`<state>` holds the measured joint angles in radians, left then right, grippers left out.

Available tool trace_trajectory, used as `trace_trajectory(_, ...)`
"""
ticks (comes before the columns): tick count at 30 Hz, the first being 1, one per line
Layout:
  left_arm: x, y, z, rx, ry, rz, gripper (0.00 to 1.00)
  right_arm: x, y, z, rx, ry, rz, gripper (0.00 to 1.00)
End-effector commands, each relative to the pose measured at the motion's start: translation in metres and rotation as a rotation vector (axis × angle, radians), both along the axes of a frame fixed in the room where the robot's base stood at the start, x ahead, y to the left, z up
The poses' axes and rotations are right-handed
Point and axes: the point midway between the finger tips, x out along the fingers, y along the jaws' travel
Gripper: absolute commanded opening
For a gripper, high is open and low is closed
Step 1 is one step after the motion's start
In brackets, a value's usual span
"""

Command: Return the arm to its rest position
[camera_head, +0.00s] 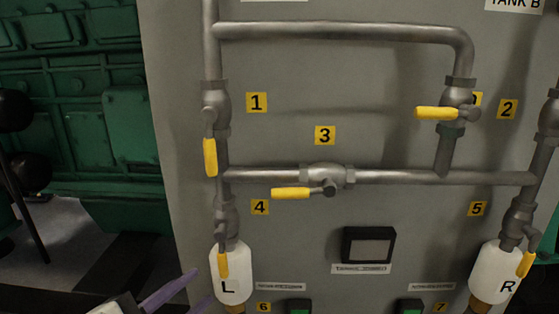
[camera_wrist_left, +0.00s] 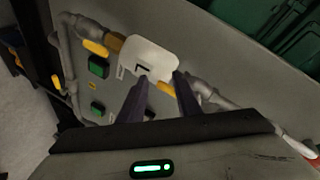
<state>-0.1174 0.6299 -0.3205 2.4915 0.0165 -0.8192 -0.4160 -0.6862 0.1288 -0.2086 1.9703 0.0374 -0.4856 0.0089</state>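My left gripper (camera_head: 182,295) is low in the head view, just left of the white bowl marked L (camera_head: 230,285). Its two purple fingers (camera_wrist_left: 160,98) are apart in the left wrist view, with nothing clamped between them. The white L bowl (camera_wrist_left: 151,57) lies beyond the fingertips there, and a yellow handle (camera_wrist_left: 166,89) shows in the gap between the fingers. Whether the fingers touch anything cannot be told. My right gripper is in neither view.
A grey panel (camera_head: 285,130) carries pipes and yellow valve handles. Handle 1 (camera_head: 210,157) points down; handles 2 (camera_head: 436,113) and 3 (camera_head: 290,193) lie level. Handles 4 (camera_head: 223,264) and 5 (camera_head: 526,264) hang down. A white R bowl (camera_head: 497,275) is right; green machinery (camera_head: 75,90) stands left.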

Motion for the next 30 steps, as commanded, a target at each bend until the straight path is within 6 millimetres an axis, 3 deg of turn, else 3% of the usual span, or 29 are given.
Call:
trace_trajectory(1, -0.01, 0.012, -0.037, -0.084, 0.15, 0.098, 0.31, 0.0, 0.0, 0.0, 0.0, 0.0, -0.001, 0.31)
trace_trajectory(3, -0.03, 0.029, -0.082, -0.173, 0.335, 0.229, 0.31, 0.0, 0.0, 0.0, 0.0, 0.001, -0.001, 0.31)
trace_trajectory(7, -0.072, 0.047, -0.143, -0.286, 0.593, 0.423, 0.31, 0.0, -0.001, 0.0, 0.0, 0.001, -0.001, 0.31)
trace_trajectory(12, -0.124, 0.058, -0.19, -0.373, 0.822, 0.603, 0.31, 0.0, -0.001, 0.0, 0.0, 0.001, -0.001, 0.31)
trace_trajectory(21, -0.21, 0.061, -0.238, -0.467, 1.124, 0.86, 0.31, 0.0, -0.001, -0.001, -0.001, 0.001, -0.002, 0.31)
trace_trajectory(30, -0.175, 0.04, -0.278, -0.545, 1.006, 0.743, 0.31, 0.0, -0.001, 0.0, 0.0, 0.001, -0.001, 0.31)
